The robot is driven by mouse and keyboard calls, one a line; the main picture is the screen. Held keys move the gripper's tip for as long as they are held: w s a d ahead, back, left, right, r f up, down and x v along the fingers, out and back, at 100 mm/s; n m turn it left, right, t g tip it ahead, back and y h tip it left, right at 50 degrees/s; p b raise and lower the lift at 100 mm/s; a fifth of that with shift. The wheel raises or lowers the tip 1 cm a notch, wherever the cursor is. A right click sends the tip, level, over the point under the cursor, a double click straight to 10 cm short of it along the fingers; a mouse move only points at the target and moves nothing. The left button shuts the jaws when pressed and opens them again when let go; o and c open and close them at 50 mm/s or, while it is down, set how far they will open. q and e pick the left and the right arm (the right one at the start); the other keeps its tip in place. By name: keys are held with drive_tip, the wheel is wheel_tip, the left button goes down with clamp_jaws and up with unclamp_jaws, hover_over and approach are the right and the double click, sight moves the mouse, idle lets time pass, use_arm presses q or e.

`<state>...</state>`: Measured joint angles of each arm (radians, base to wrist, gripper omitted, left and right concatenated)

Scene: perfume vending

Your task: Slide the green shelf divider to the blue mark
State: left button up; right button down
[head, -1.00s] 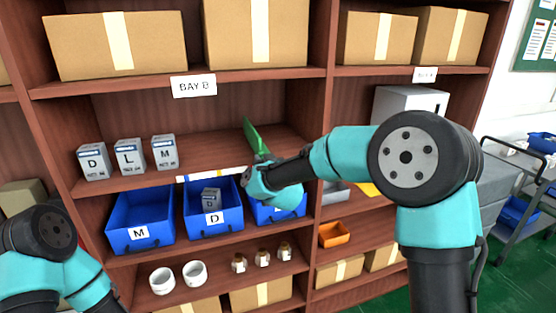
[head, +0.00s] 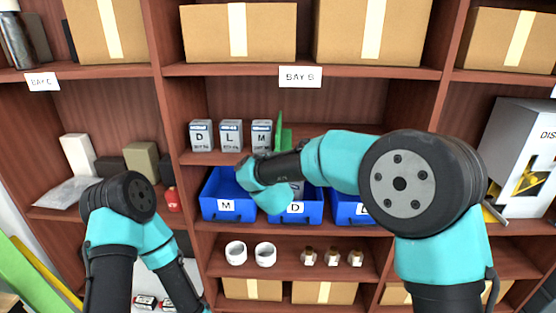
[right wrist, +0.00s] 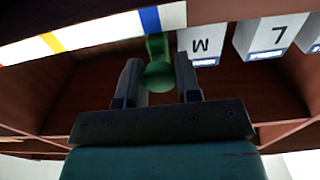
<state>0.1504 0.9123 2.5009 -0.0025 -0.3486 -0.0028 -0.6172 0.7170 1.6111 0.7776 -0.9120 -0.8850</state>
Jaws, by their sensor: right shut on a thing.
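The green shelf divider (head: 281,132) stands on the middle shelf, close to the right side of the box marked M (head: 262,136). In the right wrist view, its round green knob (right wrist: 158,75) sits between the fingers of my right gripper (right wrist: 159,78), which is shut on it. The blue mark (right wrist: 150,20) on the white edge strip (right wrist: 100,32) lines up closely with the divider (right wrist: 156,46). In the head view, my right arm hides the strip and gripper. My left gripper is out of the picture.
Boxes marked L (head: 231,135) and D (head: 201,135) stand left of box M. Blue bins (head: 222,207) stand on the shelf below, partly behind my right arm. The strip also bears a yellow mark (right wrist: 52,42).

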drive_tip(key=c, duration=0.8)
unclamp_jaws()
drive_tip(key=s, duration=1.7)
drive_tip(key=shift+s+d, duration=0.15)
drive_tip(key=shift+d, duration=0.15)
drive_tip(key=shift+f, duration=0.1)
